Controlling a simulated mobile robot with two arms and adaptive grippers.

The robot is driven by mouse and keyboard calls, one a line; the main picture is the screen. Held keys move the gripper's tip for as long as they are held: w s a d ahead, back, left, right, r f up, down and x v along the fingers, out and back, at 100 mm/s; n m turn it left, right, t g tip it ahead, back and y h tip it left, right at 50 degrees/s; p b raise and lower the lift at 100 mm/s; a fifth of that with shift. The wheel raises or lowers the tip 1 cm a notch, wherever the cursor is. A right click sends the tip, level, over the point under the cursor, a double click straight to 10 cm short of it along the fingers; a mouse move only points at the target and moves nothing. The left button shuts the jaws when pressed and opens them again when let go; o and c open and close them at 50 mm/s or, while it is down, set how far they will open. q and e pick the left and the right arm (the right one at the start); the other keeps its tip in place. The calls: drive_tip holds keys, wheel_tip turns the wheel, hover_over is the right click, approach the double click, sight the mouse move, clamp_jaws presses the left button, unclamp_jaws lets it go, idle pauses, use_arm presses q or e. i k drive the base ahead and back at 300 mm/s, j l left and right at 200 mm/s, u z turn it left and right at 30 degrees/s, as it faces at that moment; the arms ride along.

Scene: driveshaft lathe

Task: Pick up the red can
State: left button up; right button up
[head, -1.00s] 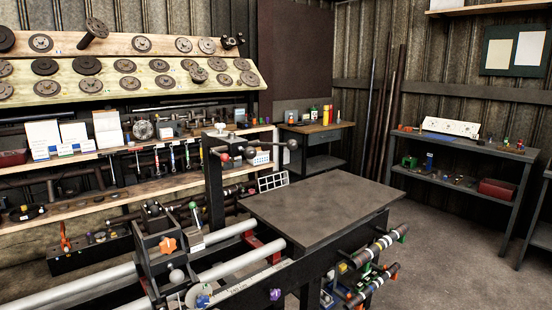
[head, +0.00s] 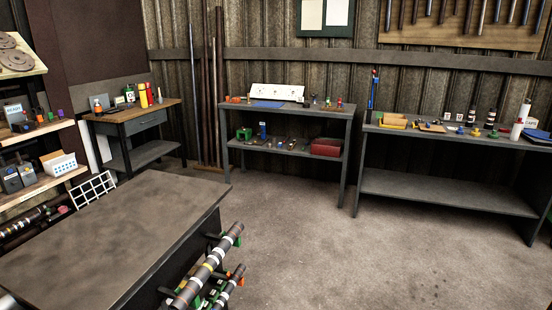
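A small red cylinder (head: 143,97), which looks like the red can, stands upright on the wooden-topped side table (head: 136,115) at the left back of the head view. Neither of my grippers is in view.
A large dark table (head: 120,225) fills the left foreground, with several striped shafts (head: 210,265) racked along its right side. Grey shelves (head: 285,110) and a grey workbench (head: 440,190) line the back wall. The concrete floor (head: 310,240) between is open.

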sight(148, 90)
drive_tip(key=i+l+z, duration=0.15)
drive_tip(key=i+z, duration=0.15)
drive_tip(key=i, duration=0.5)
drive_tip(key=i+z, duration=0.25)
drive_tip(key=i, duration=0.55)
drive_tip(key=i+u, duration=0.2)
drive_tip(key=i, duration=0.35)
drive_tip(key=i+u, duration=0.15)
drive_tip(key=i, duration=0.4)
drive_tip(key=i+l+u, duration=0.2)
drive_tip(key=i, duration=0.35)
drive_tip(key=i+l+u, duration=0.15)
drive_tip(key=i, duration=0.4)
drive_tip(key=i+j+u, duration=0.2)
drive_tip(key=i+u, duration=0.2)
drive_tip(key=i+j+u, duration=0.1)
drive_tip(key=i+u, duration=0.35)
drive_tip(key=i+l+u, duration=0.1)
drive_tip(key=i+u, duration=0.3)
drive_tip(key=i+l+u, duration=0.2)
drive_tip(key=i+u, duration=0.2)
drive_tip(key=i, duration=1.05)
drive_tip(key=i+j+z, duration=0.15)
drive_tip(key=i, duration=0.85)
